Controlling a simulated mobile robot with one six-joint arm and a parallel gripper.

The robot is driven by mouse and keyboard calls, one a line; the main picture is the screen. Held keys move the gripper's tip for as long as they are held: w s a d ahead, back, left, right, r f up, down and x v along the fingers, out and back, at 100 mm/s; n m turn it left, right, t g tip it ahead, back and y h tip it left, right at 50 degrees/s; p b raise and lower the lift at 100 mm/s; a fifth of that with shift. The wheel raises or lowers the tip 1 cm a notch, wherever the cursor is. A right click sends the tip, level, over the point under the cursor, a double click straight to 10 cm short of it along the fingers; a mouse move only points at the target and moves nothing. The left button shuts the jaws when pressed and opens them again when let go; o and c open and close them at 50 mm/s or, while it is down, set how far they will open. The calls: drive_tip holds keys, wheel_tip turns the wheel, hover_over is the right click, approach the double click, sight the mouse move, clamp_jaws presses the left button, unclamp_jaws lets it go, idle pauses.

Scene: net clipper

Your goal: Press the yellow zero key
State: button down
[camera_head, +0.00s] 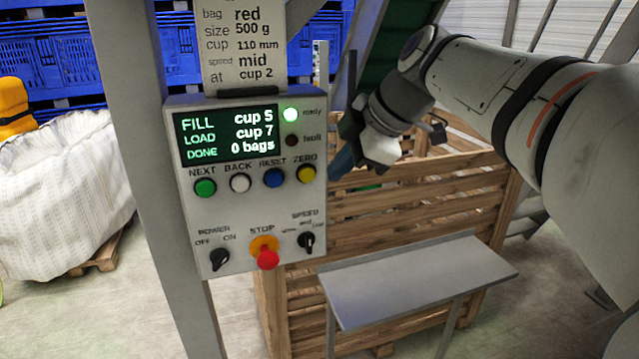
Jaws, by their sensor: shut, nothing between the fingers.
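The yellow zero key (306,174) is the rightmost round key in a row on the control panel (235,235), under the label ZERO. To its left are the blue reset key (274,178), the white back key (240,183) and the green next key (205,188). My gripper (340,166) is just right of the panel, its fingers closed and pointing down and left. It appears apart from the yellow key, with a small gap in the picture. Its depth relative to the panel is hard to tell.
Below the keys are a power knob (219,259), a red stop button (267,258) and a speed knob (306,241). The screen (226,133) reads fill cup 5, load cup 7, done 0 bags. A metal shelf (415,280) and wooden crate (400,208) stand at right.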

drive_tip(key=v, duration=0.5)
drive_tip(key=shift+s+a, duration=0.1)
drive_tip(key=shift+s, duration=0.1)
idle(0.4)
drive_tip(key=s+d+f+m+h, duration=0.2)
drive_tip(key=s+f+m, duration=0.3)
drive_tip(key=f, duration=0.4)
drive_tip(key=s+d+f+m+g+h+p, duration=0.1)
drive_tip(key=s+d+f+m+h, duration=0.1)
drive_tip(key=f+m, duration=0.6)
drive_tip(key=s+d+f+m+h+p, duration=0.1)
drive_tip(key=s+d+f+m+h, duration=0.1)
drive_tip(key=s+f+m, duration=0.5)
wheel_tip(320, 180, down, 3)
drive_tip(key=shift+s+d+r+g, duration=0.1)
drive_tip(key=shift+s+d+g, duration=0.25)
drive_tip(key=shift+d, duration=0.45)
